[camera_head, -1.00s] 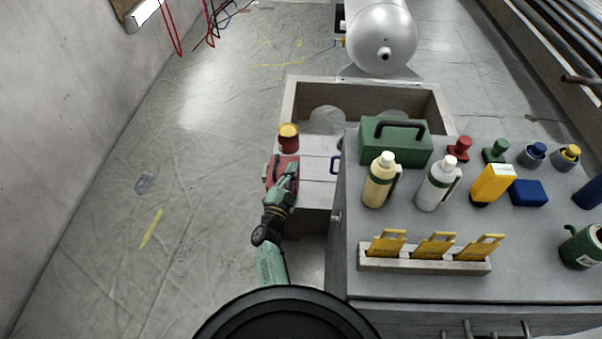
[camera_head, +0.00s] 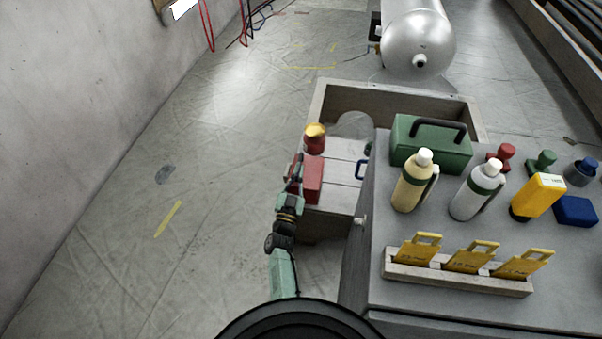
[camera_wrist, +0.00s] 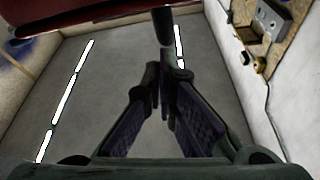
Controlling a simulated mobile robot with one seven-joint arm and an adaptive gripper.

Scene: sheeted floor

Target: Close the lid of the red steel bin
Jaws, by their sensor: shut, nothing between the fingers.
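A red box (camera_head: 312,181), which I take to be the red steel bin, sits on the pale planks beside the grey cabinet in the head view. How far its lid stands open cannot be made out. My gripper (camera_head: 296,162) is at the box's left side and partly overlaps it in the picture. In the wrist view my gripper (camera_wrist: 162,82) is shut and empty, its fingers meeting at the tips. A dark red surface (camera_wrist: 60,18) crosses the top left there, with a dark rod (camera_wrist: 163,28) beside it, just beyond the fingertips.
A red can with a yellow top (camera_head: 314,140) stands just behind the box. The grey cabinet (camera_head: 440,300) on the right carries bottles, a green toolbox (camera_head: 432,150) and yellow tags. A silver tank (camera_head: 418,38) lies behind. The floor (camera_head: 200,220) to the left is open.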

